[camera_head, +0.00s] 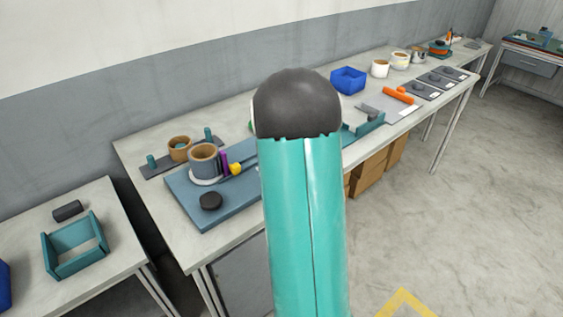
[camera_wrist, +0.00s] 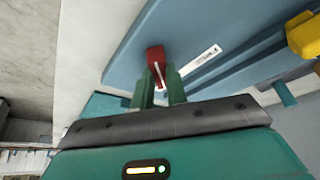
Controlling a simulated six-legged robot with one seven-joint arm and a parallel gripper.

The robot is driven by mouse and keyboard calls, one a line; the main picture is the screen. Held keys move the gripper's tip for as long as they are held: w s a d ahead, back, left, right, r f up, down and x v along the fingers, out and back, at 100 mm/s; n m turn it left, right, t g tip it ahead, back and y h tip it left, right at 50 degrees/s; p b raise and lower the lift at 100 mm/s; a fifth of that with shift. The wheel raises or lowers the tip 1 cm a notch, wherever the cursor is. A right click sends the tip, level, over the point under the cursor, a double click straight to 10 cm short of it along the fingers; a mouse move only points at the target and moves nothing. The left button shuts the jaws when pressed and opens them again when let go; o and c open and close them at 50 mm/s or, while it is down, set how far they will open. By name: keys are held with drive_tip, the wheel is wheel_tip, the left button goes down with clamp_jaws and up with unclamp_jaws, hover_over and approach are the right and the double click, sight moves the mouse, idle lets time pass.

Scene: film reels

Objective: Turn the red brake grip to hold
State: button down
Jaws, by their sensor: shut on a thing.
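The red brake grip (camera_wrist: 156,56) shows in the wrist view, with a pale line down its middle, on a blue-grey panel (camera_wrist: 185,22). My gripper (camera_wrist: 158,80) is shut on the grip, one green finger on each side of its near part. A white label strip (camera_wrist: 200,60) with small marks, too small to read, lies just right of the grip. In the head view my own arm hides the gripper and the grip.
In the head view the blue-grey base plate (camera_head: 215,215) carries a grey cylinder (camera_head: 205,162), a black disc (camera_head: 211,201) and a yellow knob (camera_head: 236,169); a yellow part (camera_wrist: 303,35) shows in the wrist view. A blue bin (camera_head: 348,80) and an orange tool (camera_head: 398,95) stand farther along the bench.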

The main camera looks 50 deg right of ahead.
drive_tip(key=shift+w+m, duration=0.1)
drive_tip(key=shift+m, duration=0.5)
drive_tip(key=c, duration=1.4)
unclamp_jaws()
drive_tip(key=shift+a+r, duration=0.1)
drive_tip(key=v, duration=1.3)
drive_tip(key=shift+a+r, duration=0.3)
drive_tip(key=shift+w, duration=0.1)
